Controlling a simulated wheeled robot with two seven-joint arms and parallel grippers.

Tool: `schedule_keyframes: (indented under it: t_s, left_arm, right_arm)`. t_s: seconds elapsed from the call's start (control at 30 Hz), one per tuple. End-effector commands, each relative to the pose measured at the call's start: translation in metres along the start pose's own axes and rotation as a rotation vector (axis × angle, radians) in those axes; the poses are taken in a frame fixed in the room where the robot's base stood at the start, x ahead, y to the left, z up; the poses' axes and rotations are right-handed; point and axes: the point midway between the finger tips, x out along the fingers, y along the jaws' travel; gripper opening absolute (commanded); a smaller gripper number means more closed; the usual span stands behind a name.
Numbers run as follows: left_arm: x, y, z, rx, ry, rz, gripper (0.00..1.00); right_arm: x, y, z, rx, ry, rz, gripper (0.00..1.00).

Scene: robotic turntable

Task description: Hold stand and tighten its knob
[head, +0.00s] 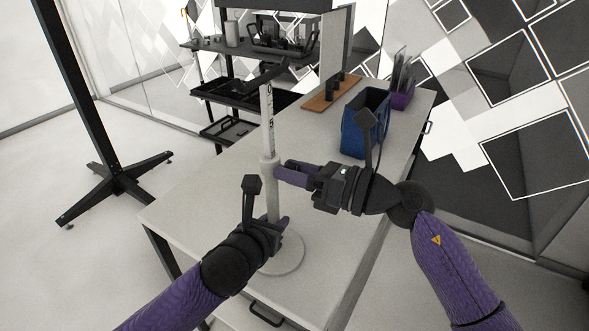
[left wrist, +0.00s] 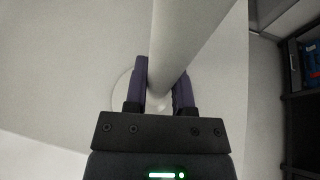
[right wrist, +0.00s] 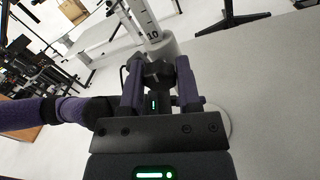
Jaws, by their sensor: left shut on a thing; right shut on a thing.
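The stand (head: 270,188) is an upright white post with a marked scale on its upper part and a round base on the table. My left gripper (head: 276,222) is shut around the lower post, above the base. In the left wrist view the post (left wrist: 184,40) passes between the two purple fingers (left wrist: 160,85). The knob (right wrist: 157,73) is dark and sits on the side of the stand's collar. My right gripper (right wrist: 158,82) is shut on it, one finger on each side. In the head view my right gripper (head: 283,172) reaches the collar from the right and hides the knob.
The pale table (head: 190,200) is clear to the left of the stand. A blue bin (head: 365,125), a wooden board with dark items (head: 332,93) and a purple holder (head: 402,95) stand farther back. A black shelf cart (head: 240,95) is behind the table.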

Motion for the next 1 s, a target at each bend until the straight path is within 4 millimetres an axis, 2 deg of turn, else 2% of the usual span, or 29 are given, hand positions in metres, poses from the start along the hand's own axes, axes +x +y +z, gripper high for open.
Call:
schedule_keyframes:
  t_s: [0.07,0.1,0.23,0.27,0.47,0.57,0.8,0.9,1.0]
  left_arm:
    - [0.0,0.0,0.0,0.0,0.0,0.001,0.0]
    - [0.0,0.0,0.0,0.0,0.0,0.001,0.0]
    - [0.0,0.0,0.0,0.0,0.0,0.001,0.0]
    - [0.0,0.0,0.0,0.0,0.0,0.001,0.0]
    - [0.0,0.0,0.0,0.0,0.0,0.001,0.0]
    - [0.0,0.0,0.0,0.0,0.0,0.001,0.0]
    - [0.0,0.0,0.0,0.0,0.0,0.001,0.0]
    - [0.0,0.0,0.0,0.0,0.0,0.0,0.0]
    - [0.0,0.0,0.0,0.0,0.0,0.0,0.0]
  right_arm:
    - [0.0,0.0,0.0,-0.001,0.0,-0.001,0.0]
    - [0.0,0.0,0.0,-0.001,0.0,-0.001,0.47]
    - [0.0,0.0,0.0,-0.002,0.0,-0.001,0.74]
    - [0.0,0.0,0.0,-0.002,0.0,-0.001,0.77]
    - [0.0,0.0,0.0,-0.002,0.0,-0.001,0.77]
    - [-0.009,-0.001,0.0,-0.003,0.001,-0.003,0.77]
    - [-0.074,-0.001,-0.001,-0.001,0.004,-0.006,0.77]
    - [-0.097,-0.001,-0.001,-0.002,0.004,-0.005,0.77]
    - [-0.113,-0.001,-0.001,-0.001,0.002,-0.004,0.77]
